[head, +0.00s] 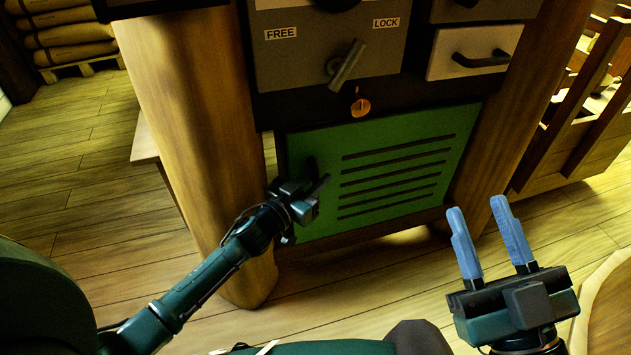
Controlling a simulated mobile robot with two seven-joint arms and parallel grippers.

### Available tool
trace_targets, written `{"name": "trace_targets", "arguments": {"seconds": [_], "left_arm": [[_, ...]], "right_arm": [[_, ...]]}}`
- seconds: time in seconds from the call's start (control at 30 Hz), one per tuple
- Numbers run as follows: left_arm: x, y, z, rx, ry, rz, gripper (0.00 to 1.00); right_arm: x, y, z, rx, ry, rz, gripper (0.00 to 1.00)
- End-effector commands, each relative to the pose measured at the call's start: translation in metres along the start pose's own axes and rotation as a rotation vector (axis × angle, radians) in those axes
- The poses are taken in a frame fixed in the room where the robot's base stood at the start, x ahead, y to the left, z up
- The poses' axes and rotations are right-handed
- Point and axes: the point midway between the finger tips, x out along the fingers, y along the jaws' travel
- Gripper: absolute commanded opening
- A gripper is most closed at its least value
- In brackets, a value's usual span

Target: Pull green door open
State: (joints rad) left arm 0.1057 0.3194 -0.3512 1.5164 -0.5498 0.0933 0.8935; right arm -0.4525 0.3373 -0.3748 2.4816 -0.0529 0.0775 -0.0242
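The green door (395,200) with dark horizontal slots is at the low middle of the head view, set in a dark cabinet between two wooden posts. It looks shut. A dark handle (311,166) shows near its left edge, partly hidden by my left gripper. My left gripper (322,186) is at that edge, its fingers at or just in front of the handle's lower part. I cannot tell whether they touch or grip it. My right gripper (484,218) is open and empty, its blue fingers apart, to the right of the door and nearer to me.
Above the door is a grey panel marked FREE and LOCK with a metal lever (346,66); an orange tag (360,106) hangs below it. A white drawer (474,51) is at upper right. Wooden posts (200,130) flank the cabinet. Sacks (70,35) lie on a pallet far left.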

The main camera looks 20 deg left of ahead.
Motion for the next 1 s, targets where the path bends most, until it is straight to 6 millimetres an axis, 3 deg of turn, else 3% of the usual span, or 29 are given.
{"name": "trace_targets", "arguments": {"seconds": [0.17, 0.4, 1.0], "left_arm": [[-0.0001, 0.0003, 0.0000, 0.000, 0.000, 0.000, 0.19], [-0.0003, 0.0004, -0.0001, 0.000, 0.000, 0.001, 0.00], [-0.0013, 0.0018, -0.0003, -0.001, 0.000, 0.005, 0.00]], "right_arm": [[0.0001, 0.0002, -0.0004, -0.001, 0.001, 0.000, 0.36], [0.0001, 0.0001, -0.0002, -0.001, 0.000, 0.000, 0.36], [0.0004, 0.0003, -0.0007, 0.001, -0.002, 0.000, 0.36]]}}
